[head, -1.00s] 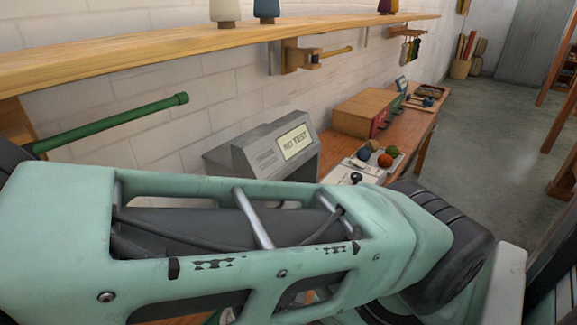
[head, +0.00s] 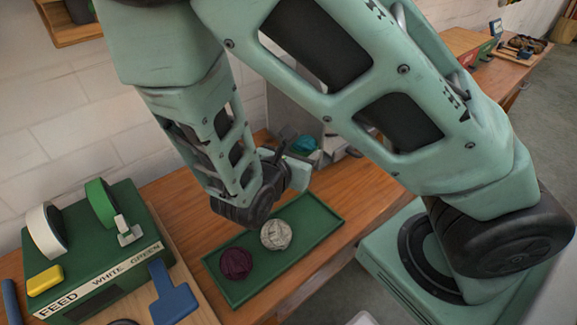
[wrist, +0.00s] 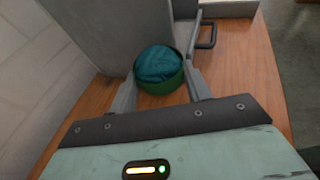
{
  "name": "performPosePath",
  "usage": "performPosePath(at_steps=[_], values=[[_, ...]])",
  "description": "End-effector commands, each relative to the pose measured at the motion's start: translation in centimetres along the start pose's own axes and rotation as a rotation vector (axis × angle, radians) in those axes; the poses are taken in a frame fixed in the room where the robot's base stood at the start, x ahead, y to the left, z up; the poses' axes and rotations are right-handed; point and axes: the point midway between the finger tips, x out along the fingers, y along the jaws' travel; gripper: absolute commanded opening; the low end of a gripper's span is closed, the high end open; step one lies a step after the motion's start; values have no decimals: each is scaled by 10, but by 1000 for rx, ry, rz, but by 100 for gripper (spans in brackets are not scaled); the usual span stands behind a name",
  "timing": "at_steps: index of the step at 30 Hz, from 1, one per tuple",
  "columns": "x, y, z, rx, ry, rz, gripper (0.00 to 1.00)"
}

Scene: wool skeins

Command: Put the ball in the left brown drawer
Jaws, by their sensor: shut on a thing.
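In the head view the ball (head: 304,144) shows at my gripper (head: 297,165), beside a grey machine and over the bench's back part. A pale ball (head: 276,235) and a maroon ball (head: 236,263) lie in a green tray (head: 322,229).
A green feed box (head: 90,245) with white and green rings stands at the left, with a blue paddle (head: 173,298) beside it. A grey housing (wrist: 95,32) stands close left of the bowl, and a dark handle (wrist: 207,36) lies just beyond. The bench front is open.

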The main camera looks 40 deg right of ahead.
Motion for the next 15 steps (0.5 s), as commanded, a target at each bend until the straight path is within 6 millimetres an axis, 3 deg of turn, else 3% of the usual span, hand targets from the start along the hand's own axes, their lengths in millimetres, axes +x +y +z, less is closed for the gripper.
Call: performPosePath(at_steps=[7,10,15], values=[[31,41,12,2,-1,-2,26],[36,40,-6,-6,-2,-1,26],[39,40,-19,-2,-1,0,26]])
